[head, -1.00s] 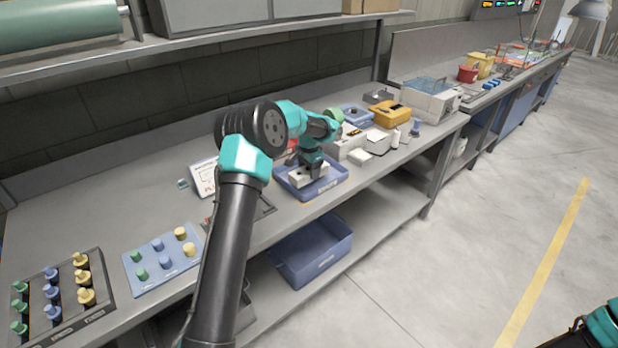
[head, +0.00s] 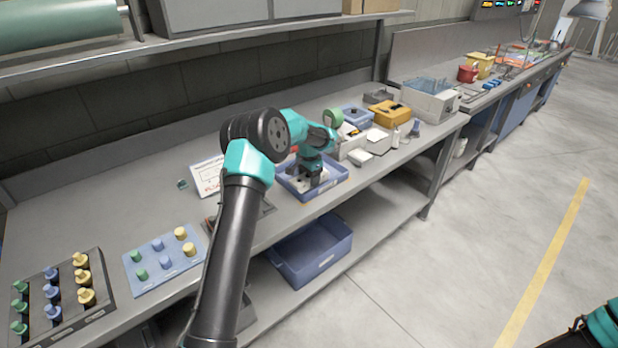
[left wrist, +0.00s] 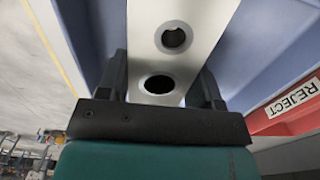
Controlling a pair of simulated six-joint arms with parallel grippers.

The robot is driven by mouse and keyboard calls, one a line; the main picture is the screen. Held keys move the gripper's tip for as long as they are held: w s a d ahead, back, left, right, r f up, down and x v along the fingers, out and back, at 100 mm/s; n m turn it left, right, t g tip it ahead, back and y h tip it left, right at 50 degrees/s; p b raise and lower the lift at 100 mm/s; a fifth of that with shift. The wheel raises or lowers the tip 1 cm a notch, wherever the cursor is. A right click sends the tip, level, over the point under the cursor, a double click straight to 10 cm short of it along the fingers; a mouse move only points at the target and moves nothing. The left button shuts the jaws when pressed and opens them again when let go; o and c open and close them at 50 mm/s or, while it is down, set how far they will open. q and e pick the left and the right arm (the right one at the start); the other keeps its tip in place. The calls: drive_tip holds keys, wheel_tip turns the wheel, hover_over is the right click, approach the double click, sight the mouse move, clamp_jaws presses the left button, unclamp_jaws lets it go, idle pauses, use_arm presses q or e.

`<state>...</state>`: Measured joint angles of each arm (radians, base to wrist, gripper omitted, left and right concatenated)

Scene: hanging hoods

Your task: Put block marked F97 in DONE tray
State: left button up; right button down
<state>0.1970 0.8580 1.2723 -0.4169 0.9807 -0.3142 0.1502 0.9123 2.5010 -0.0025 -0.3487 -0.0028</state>
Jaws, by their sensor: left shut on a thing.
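My left gripper (head: 312,180) is shut on a pale block (left wrist: 150,50) with two round holes, down inside the blue tray (head: 325,190) on the bench. In the left wrist view the block sits between the two fingers, with blue tray walls (left wrist: 255,55) around it. No marking on the block can be read. I cannot tell whether the block touches the tray floor. The label on the tray's front is too small to read in the head view. My right gripper is out of view.
A red tray (left wrist: 285,122) labelled REJECT lies beside the blue one. A larger blue bin (head: 315,252) stands on the lower shelf. Peg boards (head: 165,262) lie at the left. A white box (head: 361,158) and yellow case (head: 389,113) stand to the right.

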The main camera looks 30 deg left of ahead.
use_arm(q)
drive_tip(key=o, duration=1.3)
drive_tip(key=shift+f, duration=0.1)
drive_tip(key=shift+o, duration=0.2)
wheel_tip(320, 180, up, 12)
